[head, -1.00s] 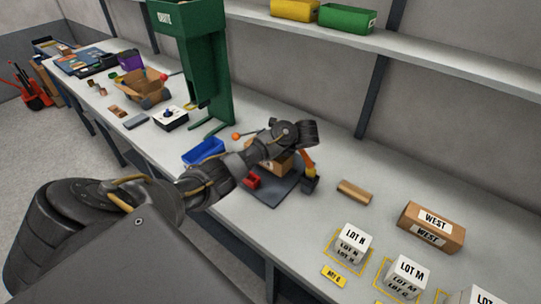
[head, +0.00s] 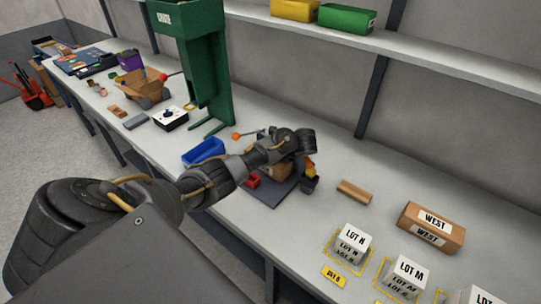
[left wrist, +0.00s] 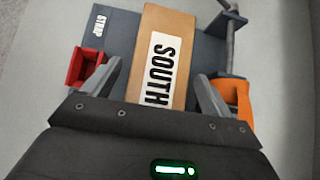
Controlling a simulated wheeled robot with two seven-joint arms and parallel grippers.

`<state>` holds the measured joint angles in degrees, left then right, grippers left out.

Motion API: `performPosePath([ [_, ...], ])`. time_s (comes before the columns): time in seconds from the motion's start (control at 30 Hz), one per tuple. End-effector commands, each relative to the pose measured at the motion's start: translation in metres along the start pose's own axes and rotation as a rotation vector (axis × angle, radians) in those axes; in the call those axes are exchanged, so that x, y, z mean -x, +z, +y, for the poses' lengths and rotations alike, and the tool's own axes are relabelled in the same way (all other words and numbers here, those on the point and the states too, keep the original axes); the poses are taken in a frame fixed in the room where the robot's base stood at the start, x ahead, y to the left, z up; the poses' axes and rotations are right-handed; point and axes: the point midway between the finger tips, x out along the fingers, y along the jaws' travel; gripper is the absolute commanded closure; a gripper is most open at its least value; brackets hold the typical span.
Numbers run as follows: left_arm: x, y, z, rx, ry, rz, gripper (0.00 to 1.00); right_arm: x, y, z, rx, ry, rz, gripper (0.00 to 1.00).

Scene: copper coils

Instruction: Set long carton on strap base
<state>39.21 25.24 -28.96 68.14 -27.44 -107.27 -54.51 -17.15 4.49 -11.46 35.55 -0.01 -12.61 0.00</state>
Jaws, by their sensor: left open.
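A brown carton labelled SOUTH (left wrist: 165,50) lies over the dark grey strap base (left wrist: 115,28) in the left wrist view, and appears to rest on it. In the head view the carton (head: 280,173) is mostly hidden behind my left arm, and the base (head: 268,198) shows in front. My left gripper (left wrist: 160,72) is open, with one finger on each side of the carton and a gap visible on the right side. Its fingers are hidden in the head view. My right gripper is not in view.
A red block (left wrist: 88,66) and an orange part (left wrist: 238,98) flank the carton. A brown WEST carton (head: 418,232), a small brown bar (head: 354,191) and white LOT boxes stand at right. A blue bin (head: 203,150) and green press (head: 205,70) stand at left.

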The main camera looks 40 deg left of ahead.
Motion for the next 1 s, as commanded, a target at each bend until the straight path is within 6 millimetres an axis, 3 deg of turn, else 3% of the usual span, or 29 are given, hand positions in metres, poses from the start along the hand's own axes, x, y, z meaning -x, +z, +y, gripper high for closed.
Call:
performPosePath([
  [0.17, 0.007, 0.0, 0.0, 0.0, -0.001, 0.001, 0.15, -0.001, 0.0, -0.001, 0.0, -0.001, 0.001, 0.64],
  [0.3, 0.032, 0.001, -0.001, 0.001, -0.005, 0.003, 0.15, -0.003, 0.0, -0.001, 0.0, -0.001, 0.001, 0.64],
  [0.4, 0.059, 0.004, -0.001, -0.001, -0.004, 0.002, 0.15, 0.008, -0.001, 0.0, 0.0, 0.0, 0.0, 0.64],
  [0.43, 0.067, 0.009, -0.001, -0.002, -0.001, 0.0, 0.15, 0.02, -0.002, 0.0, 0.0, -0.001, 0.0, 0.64],
  [0.6, 0.094, 0.008, 0.0, -0.002, 0.0, 0.0, 0.15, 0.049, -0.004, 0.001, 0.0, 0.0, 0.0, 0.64],
  [0.8, 0.115, 0.005, 0.0, -0.002, 0.0, 0.0, 0.15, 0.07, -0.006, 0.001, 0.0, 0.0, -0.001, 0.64],
  [1.0, 0.122, 0.002, 0.0, 0.0, 0.0, 0.0, 0.15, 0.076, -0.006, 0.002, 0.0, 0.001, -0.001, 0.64],
])
